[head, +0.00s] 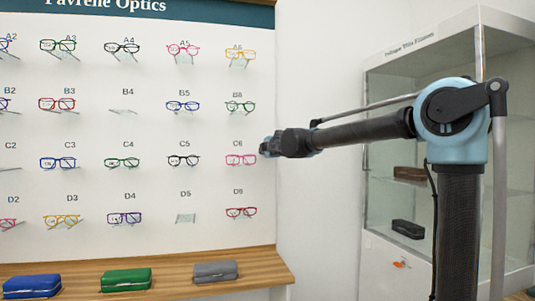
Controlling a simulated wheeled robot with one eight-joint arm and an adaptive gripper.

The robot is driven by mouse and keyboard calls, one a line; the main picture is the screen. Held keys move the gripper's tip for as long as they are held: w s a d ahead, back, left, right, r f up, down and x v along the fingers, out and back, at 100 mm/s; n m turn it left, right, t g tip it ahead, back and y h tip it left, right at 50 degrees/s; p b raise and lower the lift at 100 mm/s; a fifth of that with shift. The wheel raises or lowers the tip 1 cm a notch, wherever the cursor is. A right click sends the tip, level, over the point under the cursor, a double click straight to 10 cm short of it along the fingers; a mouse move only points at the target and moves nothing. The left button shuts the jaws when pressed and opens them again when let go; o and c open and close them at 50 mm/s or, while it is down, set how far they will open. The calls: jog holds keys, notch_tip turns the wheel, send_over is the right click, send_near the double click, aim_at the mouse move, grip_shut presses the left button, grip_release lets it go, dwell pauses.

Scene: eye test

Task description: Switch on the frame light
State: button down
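The frame display board (205,125) fills the left half of the head view, with rows of glasses on labelled holders. I cannot make out a light or a switch for it. My gripper (268,147) is at the end of my arm, in front of the board's right edge near the pink glasses (241,159) at C6. It is small and dark, and its fingers are too unclear to show whether it is open or shut. I see nothing clearly held in it.
Holders B4 (123,112) and D5 (186,219) carry no glasses. A wooden shelf (262,260) below holds blue (32,287), green (126,280) and grey (215,271) cases. A glass cabinet (385,130) stands at right, with a small orange item (401,265) low on its front.

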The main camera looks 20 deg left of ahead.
jog(key=shift+w, duration=0.1)
dwell(0.3)
jog(key=shift+w+a+f, duration=0.15)
jog(key=shift+w+a, duration=0.05)
jog(key=shift+w, duration=0.05)
jog(key=s+d+f, duration=0.1)
jog(key=s+d, duration=0.6)
jog(key=s, duration=0.4)
jog(key=shift+s+d+f, duration=0.15)
jog(key=shift+s+f, duration=0.2)
jog(key=shift+f, duration=0.05)
dwell(0.4)
